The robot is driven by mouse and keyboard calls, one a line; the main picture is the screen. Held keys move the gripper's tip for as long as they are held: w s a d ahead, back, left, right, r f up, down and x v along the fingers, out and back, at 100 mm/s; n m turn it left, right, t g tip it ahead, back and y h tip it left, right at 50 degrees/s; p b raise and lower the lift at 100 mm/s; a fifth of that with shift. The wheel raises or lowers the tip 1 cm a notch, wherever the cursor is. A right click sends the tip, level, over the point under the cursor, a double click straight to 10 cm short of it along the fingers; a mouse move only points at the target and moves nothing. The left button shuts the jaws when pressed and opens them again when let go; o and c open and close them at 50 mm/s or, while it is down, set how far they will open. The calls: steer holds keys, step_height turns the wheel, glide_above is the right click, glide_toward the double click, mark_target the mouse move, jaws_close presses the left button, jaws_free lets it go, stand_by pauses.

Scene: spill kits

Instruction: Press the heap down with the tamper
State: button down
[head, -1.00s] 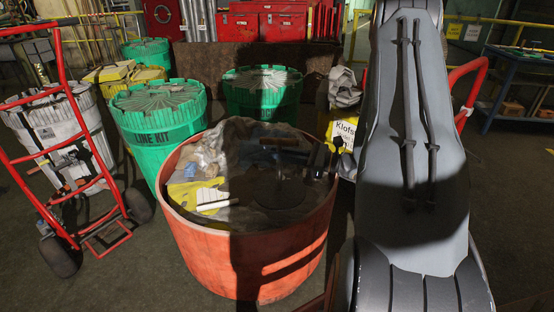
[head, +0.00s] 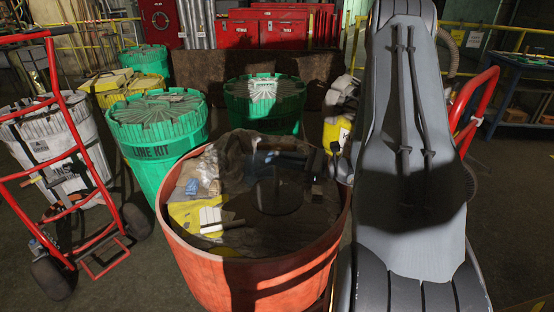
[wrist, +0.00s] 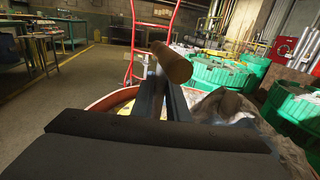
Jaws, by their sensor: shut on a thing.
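The heap (head: 212,187) of mixed waste, with yellow and white pieces, clear plastic and grey-brown sheeting, lies inside a large orange-red tub (head: 225,278). The tamper's dark round plate (head: 279,196) lies flat over the heap, apparently touching it, much of it in shadow. In the head view my arm covers the area right of the tub.
Green lidded drums (head: 157,132) stand behind and left of the tub. A red hand truck (head: 75,170) with a white drum (head: 70,150) stands at the left. A brown low wall (head: 225,72) is behind. Floor shows between hand truck and tub.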

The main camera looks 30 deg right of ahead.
mark_target(277, 193)
steer(key=shift+f+b, duration=3.35)
steer(key=shift+f, duration=2.35)
step_height(277, 193, down, 7)
steer(key=b, duration=0.3)
steer(key=shift+r+b, duration=0.2)
steer(key=shift+b, duration=0.15)
